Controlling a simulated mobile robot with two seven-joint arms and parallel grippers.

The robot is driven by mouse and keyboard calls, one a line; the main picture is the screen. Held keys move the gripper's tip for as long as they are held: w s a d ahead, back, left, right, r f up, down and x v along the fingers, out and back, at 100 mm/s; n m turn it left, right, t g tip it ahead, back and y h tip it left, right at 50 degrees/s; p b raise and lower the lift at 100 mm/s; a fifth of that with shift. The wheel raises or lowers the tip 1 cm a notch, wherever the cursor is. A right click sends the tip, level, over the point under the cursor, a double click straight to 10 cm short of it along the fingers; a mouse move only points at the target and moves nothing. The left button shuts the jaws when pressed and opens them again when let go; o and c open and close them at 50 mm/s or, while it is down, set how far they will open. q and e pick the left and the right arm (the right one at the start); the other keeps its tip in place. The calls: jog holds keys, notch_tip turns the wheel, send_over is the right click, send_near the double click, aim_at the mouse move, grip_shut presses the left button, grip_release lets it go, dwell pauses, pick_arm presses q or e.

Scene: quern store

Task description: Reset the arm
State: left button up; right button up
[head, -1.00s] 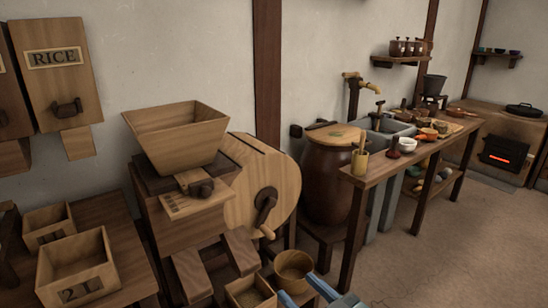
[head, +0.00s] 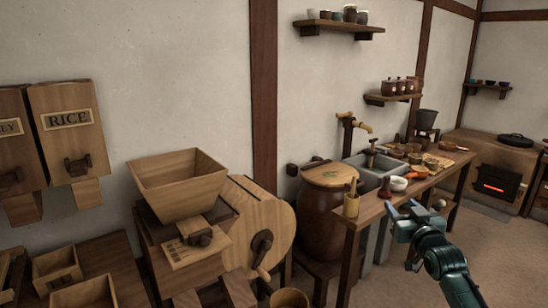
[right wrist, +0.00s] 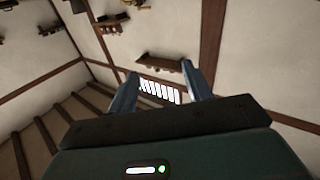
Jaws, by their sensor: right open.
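My right gripper (head: 403,212) is raised in front of the long wooden counter in the head view, with its dark green arm coming in from the lower right. In the right wrist view its two blue fingers (right wrist: 160,92) stand apart with nothing between them. That view looks toward the upper walls and ceiling beams, with a barred window beyond the fingers. My left gripper does not show in either view.
A wooden mill with a hopper (head: 178,185) and crank wheel (head: 262,225) stands left of centre. A lidded brown barrel (head: 325,215) stands beside the counter (head: 375,208), which holds bowls. A RICE bin (head: 70,130) hangs at left. Floor at the lower right is clear.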

jog(key=s+a+f+n+g, duration=0.1)
jog(key=s+a+f+g, duration=0.15)
jog(key=s+f, duration=0.5)
jog(key=s+a+f+n+g, duration=0.15)
jog(key=s+a+f, duration=0.25)
jog(key=f, duration=0.6)
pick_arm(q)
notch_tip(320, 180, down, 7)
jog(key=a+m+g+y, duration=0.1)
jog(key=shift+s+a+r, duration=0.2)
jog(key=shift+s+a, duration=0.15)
pick_arm(e)
jog(key=s+a+f+g+y, duration=0.1)
jog(key=s+a+f, duration=0.2)
jog(key=s, duration=0.6)
jog(key=s+a+f+g+y, duration=0.1)
jog(key=s+a+f, duration=0.2)
jog(key=s, duration=0.6)
jog(key=s+a+f+g+y, duration=0.1)
jog(key=s+a+f, duration=0.3)
jog(key=s, duration=0.5)
jog(key=shift+s+a+g, duration=0.4)
jog(key=shift+a, duration=0.5)
jog(key=shift+m, duration=0.25)
